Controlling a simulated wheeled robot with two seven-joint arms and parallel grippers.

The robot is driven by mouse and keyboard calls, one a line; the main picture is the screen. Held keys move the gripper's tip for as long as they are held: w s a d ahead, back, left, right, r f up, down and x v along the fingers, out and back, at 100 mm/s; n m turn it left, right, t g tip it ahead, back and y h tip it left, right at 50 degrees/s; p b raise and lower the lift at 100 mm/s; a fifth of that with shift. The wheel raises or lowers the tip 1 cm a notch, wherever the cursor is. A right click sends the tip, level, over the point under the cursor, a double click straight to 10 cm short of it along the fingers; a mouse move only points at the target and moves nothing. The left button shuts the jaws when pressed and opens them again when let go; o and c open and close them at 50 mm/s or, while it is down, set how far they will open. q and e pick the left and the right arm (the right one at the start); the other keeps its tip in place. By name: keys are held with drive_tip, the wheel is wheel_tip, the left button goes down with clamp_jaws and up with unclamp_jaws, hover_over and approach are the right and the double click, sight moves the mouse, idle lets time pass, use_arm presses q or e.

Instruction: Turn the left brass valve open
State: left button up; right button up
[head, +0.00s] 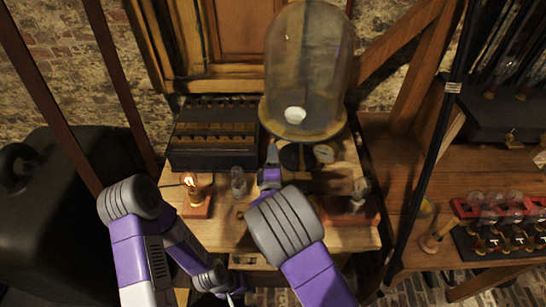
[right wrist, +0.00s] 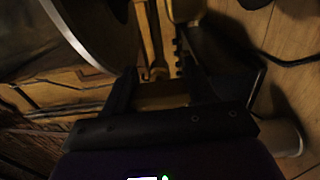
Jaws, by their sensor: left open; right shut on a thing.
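My right gripper (head: 271,160) reaches over the table to the front of the glass bell jar's base. In the right wrist view its fingers (right wrist: 158,85) are shut around a brass piece (right wrist: 156,50), which looks like a valve handle. In the head view the gripper hides this piece, and I cannot tell how far it is turned. My left gripper (head: 230,292) is low, in front of the table's front edge, open and apart from the valve.
The bell jar (head: 310,60) stands at the table's back. Round gauges (head: 323,153) sit right of my right gripper. A black slotted box (head: 213,150), a lit bulb on a wooden base (head: 196,207) and a small glass jar (head: 238,182) are to its left.

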drive_tip(key=shift+a+r, duration=0.15)
drive_tip(key=shift+a, duration=0.05)
drive_tip(key=o, duration=1)
drive_tip(key=shift+o, duration=0.2)
drive_tip(key=s, duration=0.7)
drive_tip(key=shift+s+p, duration=0.3)
drive_tip(key=shift+c, duration=0.2)
